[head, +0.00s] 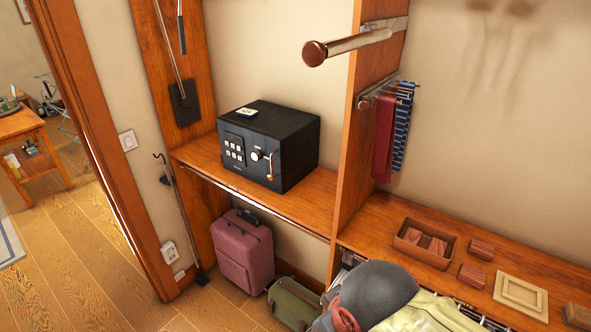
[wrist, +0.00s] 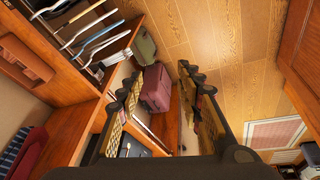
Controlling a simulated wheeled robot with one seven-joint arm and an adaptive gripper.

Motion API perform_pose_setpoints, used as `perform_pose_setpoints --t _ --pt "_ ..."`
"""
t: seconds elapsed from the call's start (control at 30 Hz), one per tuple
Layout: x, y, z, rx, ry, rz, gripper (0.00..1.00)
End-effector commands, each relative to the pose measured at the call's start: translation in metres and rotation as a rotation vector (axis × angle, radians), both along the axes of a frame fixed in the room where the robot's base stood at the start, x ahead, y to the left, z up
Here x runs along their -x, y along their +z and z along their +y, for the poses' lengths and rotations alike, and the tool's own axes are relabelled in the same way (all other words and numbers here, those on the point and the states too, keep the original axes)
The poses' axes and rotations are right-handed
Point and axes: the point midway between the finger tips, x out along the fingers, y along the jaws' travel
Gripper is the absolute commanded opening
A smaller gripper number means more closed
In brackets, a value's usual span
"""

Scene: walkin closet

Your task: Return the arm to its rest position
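My gripper (wrist: 160,80) shows in the wrist view with its two dark fingers spread apart. It is open and nothing is between the fingertips. Beyond the gap, a pink suitcase (wrist: 156,90) stands lower down, and a green bag (wrist: 144,46) is beside it. The fingers do not show clearly in the head view. A grey rounded shape with a pale yellow part fills the bottom of that view; I cannot tell whether it is my arm.
A black safe (head: 268,145) sits on the wooden shelf (head: 313,207). A rod (head: 350,45) and ties (head: 392,135) stick out at right. A wooden tray (head: 408,244) with blocks and a small frame (head: 520,296) lie on the right shelf. Open floor (head: 60,270) lies at left.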

Motion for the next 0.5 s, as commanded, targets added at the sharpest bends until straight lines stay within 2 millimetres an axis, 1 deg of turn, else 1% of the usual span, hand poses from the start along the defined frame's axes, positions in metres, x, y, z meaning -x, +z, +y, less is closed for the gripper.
perform_pose_setpoints --t 0.03,0.17,0.2,0.3,0.4,0.5 --pt "0.001 -0.019 -0.013 -0.043 -0.078 -0.007 0.36" --pt "0.003 -0.042 -0.042 -0.126 -0.239 -0.030 0.36" --pt "0.005 -0.050 -0.052 -0.141 -0.286 -0.037 0.36" --pt "0.006 -0.062 -0.079 -0.156 -0.385 -0.071 0.36" --pt "0.005 -0.067 -0.101 -0.162 -0.464 -0.105 0.36" --pt "0.005 -0.072 -0.116 -0.162 -0.517 -0.124 0.36"
